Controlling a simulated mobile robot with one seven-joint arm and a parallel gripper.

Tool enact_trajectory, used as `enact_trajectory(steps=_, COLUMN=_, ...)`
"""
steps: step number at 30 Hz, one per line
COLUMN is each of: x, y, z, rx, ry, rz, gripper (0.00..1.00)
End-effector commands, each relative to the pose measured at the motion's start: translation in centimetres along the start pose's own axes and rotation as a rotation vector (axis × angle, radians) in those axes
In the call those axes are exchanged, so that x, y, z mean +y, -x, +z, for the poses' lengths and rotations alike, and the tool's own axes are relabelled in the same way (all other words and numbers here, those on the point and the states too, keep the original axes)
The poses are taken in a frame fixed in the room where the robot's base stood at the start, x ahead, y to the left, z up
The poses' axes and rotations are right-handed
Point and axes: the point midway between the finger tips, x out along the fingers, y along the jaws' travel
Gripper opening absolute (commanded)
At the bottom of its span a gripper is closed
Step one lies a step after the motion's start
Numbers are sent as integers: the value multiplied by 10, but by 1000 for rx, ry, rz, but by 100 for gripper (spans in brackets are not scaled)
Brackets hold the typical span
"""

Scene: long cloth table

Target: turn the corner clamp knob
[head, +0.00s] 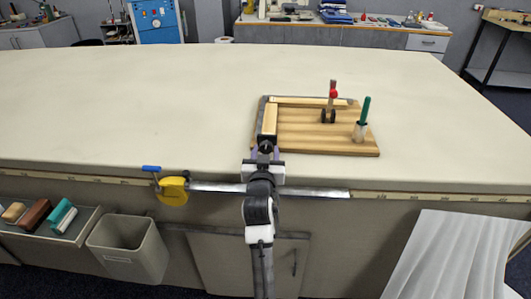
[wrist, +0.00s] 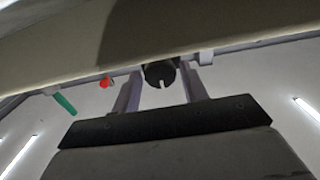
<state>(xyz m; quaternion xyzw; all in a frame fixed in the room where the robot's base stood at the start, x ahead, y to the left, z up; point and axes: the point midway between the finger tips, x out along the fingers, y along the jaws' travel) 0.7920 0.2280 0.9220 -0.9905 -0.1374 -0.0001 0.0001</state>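The corner clamp knob (wrist: 160,73) is a dark round knob with a pale line on its lower half, in the middle of the wrist view. In the head view the dark knob (head: 265,145) sits at the near-left corner of a wooden board (head: 310,140). My gripper (wrist: 161,82) is open, with one pale purple finger on each side of the knob and narrow gaps showing. In the head view my gripper (head: 264,154) is at the board's near edge. Whether the fingertips reach past the knob's front face is unclear. Pale wood strips (head: 269,119) lie along the board's left and back edges.
A red-tipped toggle clamp (head: 333,94) and a green-handled tool in a pale holder (head: 361,132) stand on the board. The cloth table (head: 120,105) is clear left of the board.

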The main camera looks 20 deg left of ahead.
Motion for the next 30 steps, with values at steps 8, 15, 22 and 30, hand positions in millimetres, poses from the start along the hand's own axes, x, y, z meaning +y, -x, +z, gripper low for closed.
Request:
enact_trajectory(steps=8, x=0, y=0, z=0, rx=0, ry=0, rz=0, gripper=13)
enact_trajectory(steps=15, x=0, y=0, z=1, rx=0, ry=-32, rz=0, gripper=13)
enact_trajectory(steps=22, x=0, y=0, z=3, rx=0, ry=-154, rz=0, gripper=13)
enact_trajectory(steps=30, x=0, y=0, z=3, rx=1, ry=-393, rz=0, gripper=13)
